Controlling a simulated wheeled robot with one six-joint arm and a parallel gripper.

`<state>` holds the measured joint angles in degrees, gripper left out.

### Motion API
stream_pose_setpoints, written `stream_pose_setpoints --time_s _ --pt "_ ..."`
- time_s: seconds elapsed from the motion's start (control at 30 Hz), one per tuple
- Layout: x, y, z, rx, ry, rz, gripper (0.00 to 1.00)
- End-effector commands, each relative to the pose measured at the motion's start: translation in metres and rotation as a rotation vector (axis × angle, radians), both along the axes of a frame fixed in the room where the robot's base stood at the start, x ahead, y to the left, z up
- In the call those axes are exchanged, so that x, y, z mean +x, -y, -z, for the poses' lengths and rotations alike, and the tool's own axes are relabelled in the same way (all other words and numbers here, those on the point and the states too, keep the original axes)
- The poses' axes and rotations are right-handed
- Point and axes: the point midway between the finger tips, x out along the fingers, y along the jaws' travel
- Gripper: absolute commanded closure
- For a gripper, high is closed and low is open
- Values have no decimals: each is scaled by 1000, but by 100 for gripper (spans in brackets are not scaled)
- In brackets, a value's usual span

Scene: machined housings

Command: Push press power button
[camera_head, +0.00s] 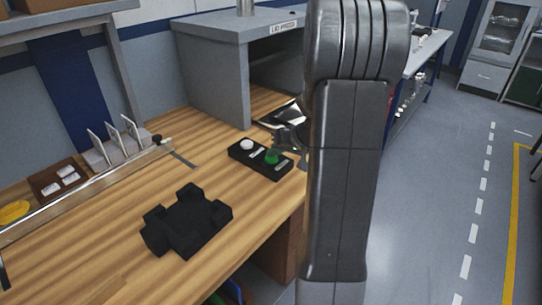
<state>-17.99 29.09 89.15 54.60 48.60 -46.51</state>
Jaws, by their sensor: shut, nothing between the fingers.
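A black button box (262,159) lies on the wooden bench in front of the grey press (213,75). My arm hides part of the gripper and the right side of the press.
A black fixture (187,222) stands on the bench in front of the box. A rack with upright plates (117,142), a brown tray with white parts (58,184) and a yellow item (13,212) are at the left. Bare bench lies between.

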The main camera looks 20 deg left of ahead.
Motion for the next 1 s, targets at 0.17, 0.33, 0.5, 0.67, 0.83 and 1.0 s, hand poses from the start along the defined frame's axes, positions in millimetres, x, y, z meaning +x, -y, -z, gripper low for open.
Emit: stream_pose_setpoints --time_s 0.17,0.33,0.5,0.67,0.83,1.0 --pt "-3 1 0 -6 -7 -4 100" --pt "-2 1 -1 -5 -7 -3 100" --pt "-2 0 -8 -3 -5 -2 100" --pt "-1 0 -24 -2 -2 -2 100" --pt "-1 0 -42 -2 -2 -2 100" --pt "-1 0 -59 -1 -2 -3 100"
